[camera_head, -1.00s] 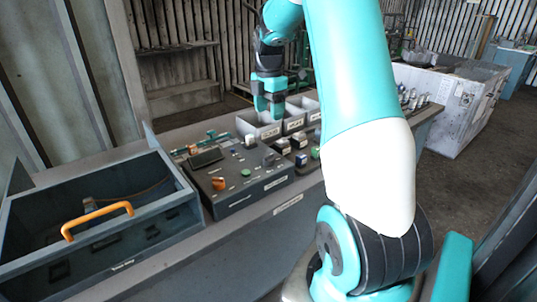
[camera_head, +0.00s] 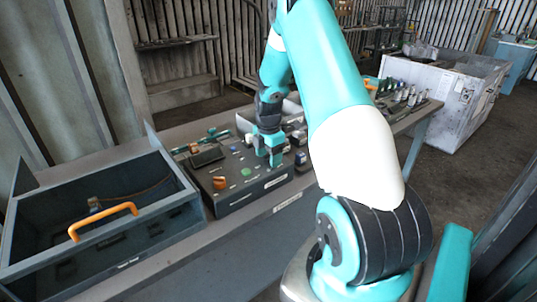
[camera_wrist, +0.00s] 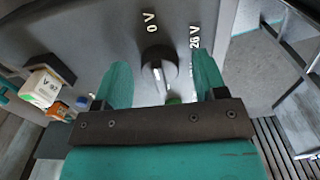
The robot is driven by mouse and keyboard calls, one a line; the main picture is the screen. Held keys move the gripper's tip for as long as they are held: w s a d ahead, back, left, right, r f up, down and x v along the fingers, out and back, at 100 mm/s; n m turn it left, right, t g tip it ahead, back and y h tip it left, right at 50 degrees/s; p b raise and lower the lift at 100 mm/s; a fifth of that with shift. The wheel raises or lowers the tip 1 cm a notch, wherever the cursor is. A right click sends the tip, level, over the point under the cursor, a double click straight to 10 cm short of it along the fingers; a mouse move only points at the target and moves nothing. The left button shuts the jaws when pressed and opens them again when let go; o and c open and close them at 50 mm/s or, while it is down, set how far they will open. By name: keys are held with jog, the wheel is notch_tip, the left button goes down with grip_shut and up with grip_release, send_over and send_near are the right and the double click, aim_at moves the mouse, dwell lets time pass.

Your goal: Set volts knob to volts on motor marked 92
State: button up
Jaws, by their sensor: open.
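A dark round knob (camera_wrist: 159,66) with a pale pointer ridge shows in the wrist view on a grey panel. The label "0 V" is beside it, and a second label that looks like "26 V" is to its right. My gripper (camera_wrist: 160,70) is open, with one teal finger on each side of the knob; I cannot tell whether they touch it. In the head view my gripper (camera_head: 268,156) is low over the right part of the control box (camera_head: 250,192) and hides the knob. No mark 92 is readable.
An orange knob (camera_head: 220,183), a green button (camera_head: 246,172) and a dark display (camera_head: 207,156) are on the box. Small labelled blocks (camera_head: 300,158) stand right of it. An open drawer with an orange handle (camera_head: 103,220) is at left.

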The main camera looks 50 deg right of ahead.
jog(key=c, duration=0.9)
